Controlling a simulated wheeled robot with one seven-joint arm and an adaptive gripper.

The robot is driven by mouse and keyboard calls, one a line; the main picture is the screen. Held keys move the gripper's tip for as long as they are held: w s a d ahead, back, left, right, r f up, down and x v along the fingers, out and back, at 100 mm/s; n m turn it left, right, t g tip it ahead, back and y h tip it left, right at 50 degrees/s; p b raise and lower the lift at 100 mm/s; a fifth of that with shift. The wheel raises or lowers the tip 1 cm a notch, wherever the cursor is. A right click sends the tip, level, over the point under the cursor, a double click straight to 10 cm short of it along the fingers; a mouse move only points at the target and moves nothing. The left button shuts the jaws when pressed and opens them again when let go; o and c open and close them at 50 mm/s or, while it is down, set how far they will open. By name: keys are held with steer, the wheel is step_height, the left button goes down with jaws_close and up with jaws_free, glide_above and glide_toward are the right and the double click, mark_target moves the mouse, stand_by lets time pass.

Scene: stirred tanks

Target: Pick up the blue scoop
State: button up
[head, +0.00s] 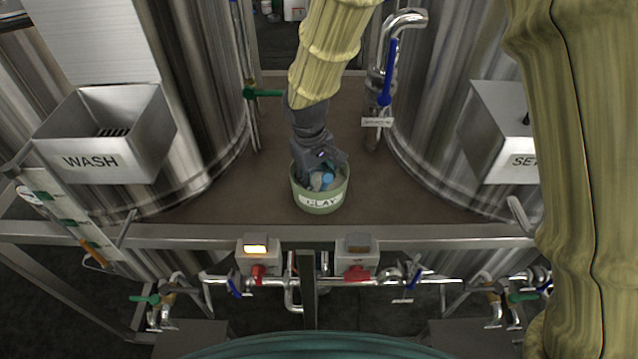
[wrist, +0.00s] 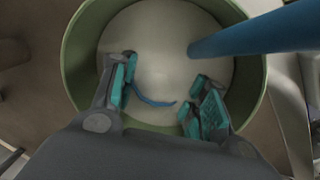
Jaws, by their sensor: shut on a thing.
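A green tub (head: 321,204) labelled CLAY stands on the brown deck between the two large tanks. My gripper (head: 318,176) reaches down into it from above. In the wrist view the gripper (wrist: 160,98) has its teal-padded fingers apart inside the tub (wrist: 78,60), with a thin curved blue edge between them. A straight blue bar, taken to be part of the blue scoop (wrist: 255,32), runs to the upper right. A small patch of the scoop's blue (head: 328,178) shows beside the fingers in the head view. The exact contact between fingers and scoop is hidden.
A steel WASH basin (head: 104,135) is at the left and another labelled steel box (head: 497,130) at the right. A rail (head: 200,236) runs along the deck's front, with valves and pipes below. A pipe with a blue handle (head: 388,75) stands behind the tub, to the right.

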steer(key=shift+r, duration=0.1)
step_height(320, 180, up, 10)
steer(key=b, duration=0.3)
stand_by(0.3)
stand_by(0.4)
